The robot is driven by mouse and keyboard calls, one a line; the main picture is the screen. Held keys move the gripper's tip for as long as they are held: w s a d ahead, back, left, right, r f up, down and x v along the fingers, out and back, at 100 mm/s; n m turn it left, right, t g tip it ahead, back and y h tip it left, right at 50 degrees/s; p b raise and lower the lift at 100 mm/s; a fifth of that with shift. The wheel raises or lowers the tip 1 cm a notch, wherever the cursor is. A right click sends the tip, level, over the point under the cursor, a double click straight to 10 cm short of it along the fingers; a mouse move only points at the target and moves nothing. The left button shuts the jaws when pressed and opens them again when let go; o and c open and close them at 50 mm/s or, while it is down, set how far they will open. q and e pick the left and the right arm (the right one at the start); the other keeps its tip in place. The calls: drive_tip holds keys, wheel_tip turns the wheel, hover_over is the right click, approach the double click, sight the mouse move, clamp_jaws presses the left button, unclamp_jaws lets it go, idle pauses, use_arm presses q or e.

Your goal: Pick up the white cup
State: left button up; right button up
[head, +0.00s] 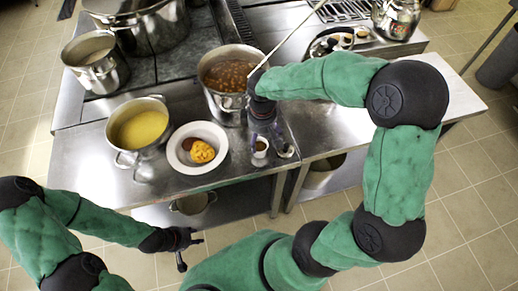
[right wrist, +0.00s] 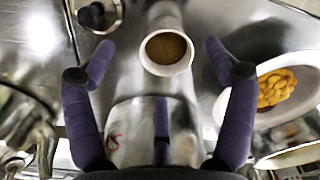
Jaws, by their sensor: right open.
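The white cup (head: 260,149) stands upright on the steel counter, right of the white plate, in the head view. In the right wrist view the cup (right wrist: 167,67) is seen from above with brown liquid in it, between and slightly beyond the tips of my right gripper (right wrist: 158,48). My right gripper (head: 268,132) is open, its purple fingers apart, with one on each side of the cup's line; I cannot see contact. My left gripper (head: 188,252) is open and empty, low in front of the counter edge.
The white plate (head: 179,162) with yellow and dark red food lies left of the cup. A pot of yellow soup (head: 138,127) and a pot of brown stew (head: 222,76) stand nearby. A small dark-topped item (head: 286,150) is close right of the cup.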

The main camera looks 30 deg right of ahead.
sight(259, 147)
drive_tip(key=shift+w+a+f+b, duration=0.15)
drive_tip(key=shift+f+b, duration=0.4)
drive_tip(key=shift+f, duration=0.9)
drive_tip(key=shift+s+a+f+b, duration=0.15)
drive_tip(key=shift+f+b, duration=0.35)
drive_tip(key=shift+f, duration=0.95)
drive_tip(key=shift+w, duration=0.1)
drive_tip(key=shift+c, duration=0.3)
drive_tip(key=c, duration=1.4)
